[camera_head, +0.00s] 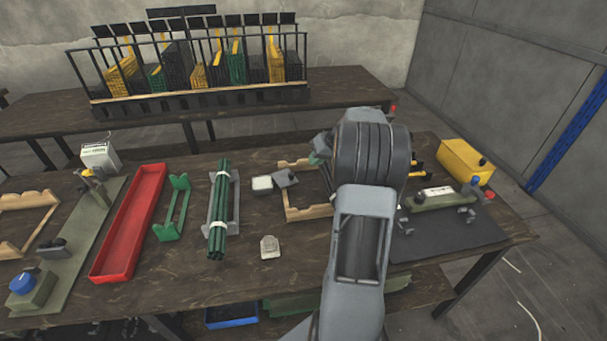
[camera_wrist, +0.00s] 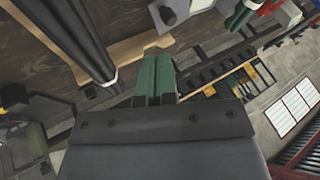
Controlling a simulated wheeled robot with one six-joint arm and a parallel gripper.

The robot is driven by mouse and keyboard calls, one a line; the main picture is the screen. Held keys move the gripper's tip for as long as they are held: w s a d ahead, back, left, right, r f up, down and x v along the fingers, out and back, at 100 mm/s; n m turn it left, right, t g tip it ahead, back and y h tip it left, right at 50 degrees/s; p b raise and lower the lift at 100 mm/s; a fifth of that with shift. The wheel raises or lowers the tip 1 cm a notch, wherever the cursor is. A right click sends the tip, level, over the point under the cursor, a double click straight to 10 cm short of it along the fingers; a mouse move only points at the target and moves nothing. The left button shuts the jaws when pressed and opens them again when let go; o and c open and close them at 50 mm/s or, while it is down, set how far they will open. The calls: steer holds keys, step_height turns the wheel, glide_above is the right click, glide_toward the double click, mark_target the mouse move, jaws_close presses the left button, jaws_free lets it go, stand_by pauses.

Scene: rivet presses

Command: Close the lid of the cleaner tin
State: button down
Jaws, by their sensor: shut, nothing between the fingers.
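The cleaner tin (camera_head: 262,184) appears to be the small grey box with a pale filling on the bench, right of the green rod bundle. Its grey lid (camera_head: 286,179) lies folded open to the right side of the tin.
A wooden cradle (camera_head: 300,212) stands right beside the lid, partly hidden by my arm; dark rods (camera_wrist: 85,35) lie over it. Green rods (camera_head: 218,205) and a red tray (camera_head: 131,222) are to the left. A small grey piece (camera_head: 270,247) sits in front. A rack (camera_head: 200,97) stands behind.

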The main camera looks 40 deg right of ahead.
mark_target(295, 178)
steer(key=x, duration=0.6)
steer(key=d+x, duration=0.1)
steer(key=x, duration=0.3)
steer(key=shift+f, duration=0.1)
steer(key=shift+a, duration=0.2)
